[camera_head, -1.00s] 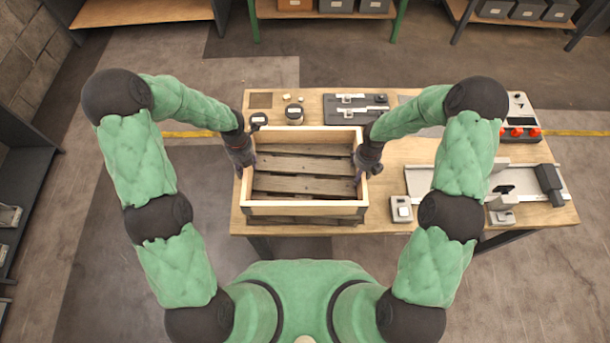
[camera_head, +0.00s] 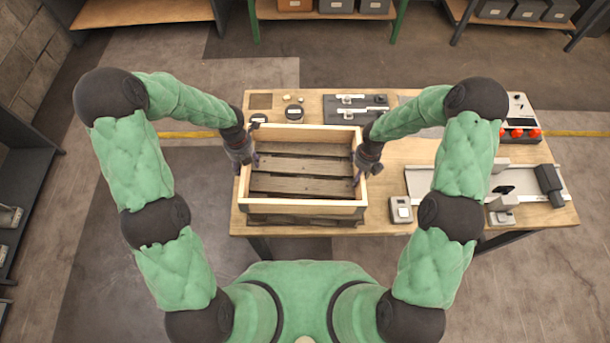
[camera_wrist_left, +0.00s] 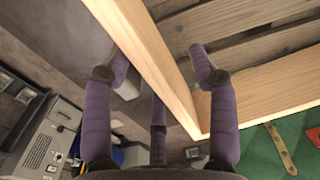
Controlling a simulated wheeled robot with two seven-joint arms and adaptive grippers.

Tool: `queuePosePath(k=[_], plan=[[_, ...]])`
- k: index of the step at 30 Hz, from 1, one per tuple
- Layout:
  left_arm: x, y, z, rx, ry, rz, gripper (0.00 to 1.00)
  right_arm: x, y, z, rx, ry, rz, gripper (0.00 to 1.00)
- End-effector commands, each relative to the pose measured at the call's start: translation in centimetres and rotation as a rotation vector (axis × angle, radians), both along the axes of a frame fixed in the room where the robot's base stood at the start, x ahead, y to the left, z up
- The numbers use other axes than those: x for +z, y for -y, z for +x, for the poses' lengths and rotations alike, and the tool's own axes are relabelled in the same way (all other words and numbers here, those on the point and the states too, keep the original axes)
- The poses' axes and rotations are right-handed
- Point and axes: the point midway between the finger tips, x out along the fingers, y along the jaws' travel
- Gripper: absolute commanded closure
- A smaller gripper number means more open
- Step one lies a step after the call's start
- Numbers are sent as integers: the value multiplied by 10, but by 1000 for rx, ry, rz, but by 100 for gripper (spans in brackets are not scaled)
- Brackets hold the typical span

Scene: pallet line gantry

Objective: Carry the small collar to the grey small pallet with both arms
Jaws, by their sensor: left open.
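The small collar (camera_head: 305,207), a pale wooden rectangular frame, sits level over the grey small pallet (camera_head: 302,184), whose dark slats show inside it. My left gripper (camera_head: 246,160) is at the collar's left wall. In the left wrist view this gripper (camera_wrist_left: 160,72) is open, its purple fingers on either side of the wall (camera_wrist_left: 160,60), with gaps visible. My right gripper (camera_head: 361,172) is at the right wall, fingers pointing down; whether it is open or shut is too small to tell.
The wooden table (camera_head: 400,155) carries a black tool board (camera_head: 356,107) behind the collar, a small grey device (camera_head: 401,210) at its right, and a grey rail fixture (camera_head: 430,180) further right. Round dark pots (camera_head: 294,114) stand at the back left.

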Motion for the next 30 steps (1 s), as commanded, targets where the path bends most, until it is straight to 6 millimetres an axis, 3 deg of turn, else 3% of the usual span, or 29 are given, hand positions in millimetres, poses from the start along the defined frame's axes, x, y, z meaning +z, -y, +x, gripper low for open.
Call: queuePosePath(k=[1, 6, 17, 23, 30], plan=[[14, -7, 8, 20, 20, 4, 20, -1, 6, -3, 5, -11, -10, 3], [38, -5, 7, 14, 18, 2, 20, -1, 5, -3, 4, -11, -8, 3], [60, -1, 3, 5, 7, -2, 20, 2, 3, -2, 2, -7, -5, 3], [60, 0, 3, 4, 6, -2, 20, 27, 3, -1, 2, -4, -6, 3], [60, 0, 2, 4, 6, -3, 20, 75, 3, -2, 3, -4, -7, 3]])
